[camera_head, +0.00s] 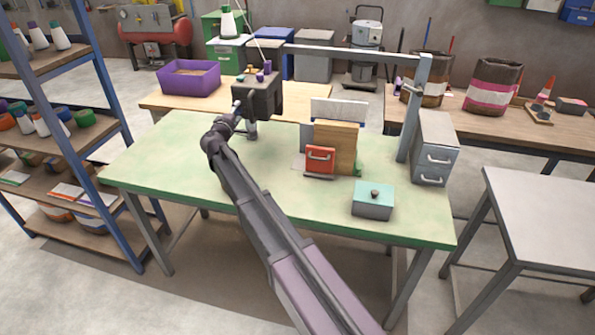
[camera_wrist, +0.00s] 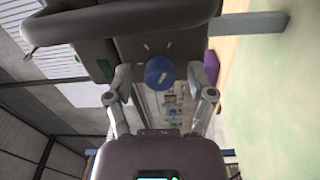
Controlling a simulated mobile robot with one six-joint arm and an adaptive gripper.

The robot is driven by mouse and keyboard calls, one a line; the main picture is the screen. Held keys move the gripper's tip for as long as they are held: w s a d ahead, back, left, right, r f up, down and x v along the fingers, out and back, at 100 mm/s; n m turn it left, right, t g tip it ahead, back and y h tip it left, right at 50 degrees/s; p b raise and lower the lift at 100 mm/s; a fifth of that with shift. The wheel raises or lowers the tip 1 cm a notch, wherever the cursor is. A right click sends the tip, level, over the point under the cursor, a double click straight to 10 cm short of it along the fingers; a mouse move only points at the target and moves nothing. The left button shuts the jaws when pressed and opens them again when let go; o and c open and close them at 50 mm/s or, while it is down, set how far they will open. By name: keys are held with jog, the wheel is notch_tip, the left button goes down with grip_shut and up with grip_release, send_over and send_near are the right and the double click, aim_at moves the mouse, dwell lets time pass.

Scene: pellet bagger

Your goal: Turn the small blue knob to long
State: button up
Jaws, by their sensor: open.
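The small blue knob (camera_wrist: 158,70) is on the dark grey machine (camera_wrist: 150,45) in the wrist view. It is round with a short pale pointer line on its face. A small pale tick shows on the machine just above it; no readable "long" label shows. My gripper (camera_wrist: 159,78) is open, with one finger to the left and one to the right of the knob. Gaps show between the fingers and the knob. In the head view the machine (camera_head: 266,97) stands on the green table, and my gripper (camera_head: 238,108) is at its left side. The knob cannot be made out there.
On the green table (camera_head: 200,165) are a wooden block (camera_head: 340,143), a red drawer box (camera_head: 320,160), a lidded teal box (camera_head: 373,203) and a grey drawer unit (camera_head: 437,147). A grey post (camera_head: 414,110) stands beside them. A purple bin (camera_head: 189,78) sits behind, left of the machine.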

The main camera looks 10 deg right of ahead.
jog(key=n, duration=1)
jog(key=shift+n, duration=0.3)
jog(key=n, duration=0.5)
jog(key=shift+y, duration=0.3)
jog(key=n, duration=0.5)
jog(key=shift+n+p, duration=0.3)
jog(key=shift+n, duration=0.1)
jog(key=d+v, duration=0.1)
jog(key=v, duration=1.3)
jog(key=s+d+f+m+g, duration=0.2)
jog(key=d+f+m+g, duration=0.1)
jog(key=d+m, duration=0.2)
jog(key=s+d+f+m+g+h, duration=0.1)
jog(key=s+d+f+m+g, duration=0.2)
jog(key=d+m, duration=0.3)
jog(key=s+d+f+m+g+h, duration=0.1)
jog(key=s+d+f+m+g, duration=0.2)
jog(key=d+m, duration=0.3)
jog(key=shift+d+f+p, duration=0.35)
jog(key=shift+d+f, duration=0.2)
jog(key=shift+d, duration=2.1)
jog(key=shift+s, duration=0.2)
